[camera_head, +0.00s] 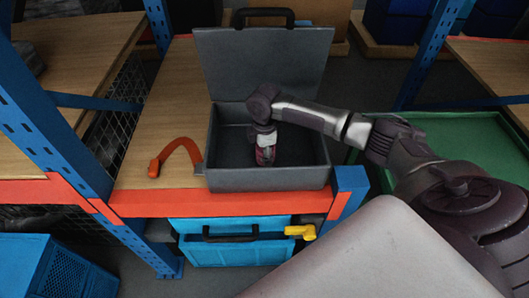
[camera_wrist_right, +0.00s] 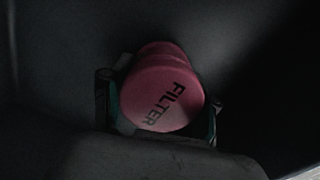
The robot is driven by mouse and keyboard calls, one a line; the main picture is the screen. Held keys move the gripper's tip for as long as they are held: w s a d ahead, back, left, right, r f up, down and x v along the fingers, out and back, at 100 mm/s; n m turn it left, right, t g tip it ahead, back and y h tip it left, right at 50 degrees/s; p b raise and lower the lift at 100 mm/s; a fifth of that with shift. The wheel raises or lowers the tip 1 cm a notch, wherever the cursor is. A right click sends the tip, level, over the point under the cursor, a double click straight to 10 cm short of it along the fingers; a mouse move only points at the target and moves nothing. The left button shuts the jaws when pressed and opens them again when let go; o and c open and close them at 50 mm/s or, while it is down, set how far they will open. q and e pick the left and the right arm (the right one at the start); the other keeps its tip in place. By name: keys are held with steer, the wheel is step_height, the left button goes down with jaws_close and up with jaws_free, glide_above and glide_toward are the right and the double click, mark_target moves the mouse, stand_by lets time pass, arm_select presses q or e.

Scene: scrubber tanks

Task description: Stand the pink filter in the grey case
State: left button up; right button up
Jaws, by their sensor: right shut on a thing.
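The grey case (camera_head: 268,178) stands open on the wooden shelf, with its lid (camera_head: 262,62) raised at the back. My right gripper (camera_head: 265,155) reaches down into the case, near its middle. It is shut on the pink filter (camera_head: 265,156), of which only a small part shows below the fingers. In the right wrist view the pink filter (camera_wrist_right: 162,97) shows its round end with the word FILTER, between the two fingers (camera_wrist_right: 160,110). The filter looks about upright; whether it touches the case floor I cannot tell. My left gripper is not in view.
An orange-red curved handle-like thing (camera_head: 175,155) lies on the shelf left of the case. Blue uprights (camera_head: 347,195) and an orange beam (camera_head: 225,203) bound the shelf. A blue case (camera_head: 235,245) with a yellow thing (camera_head: 300,231) sits below. A green tray (camera_head: 460,135) is at right.

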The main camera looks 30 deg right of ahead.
steer(key=o, duration=1.1)
steer(key=shift+f, duration=0.1)
step_height(320, 180, up, 12)
steer(key=shift+r+b, duration=0.2)
steer(key=shift+b, duration=0.2)
steer(key=shift+s+f, duration=0.1)
steer(key=shift+f, duration=0.05)
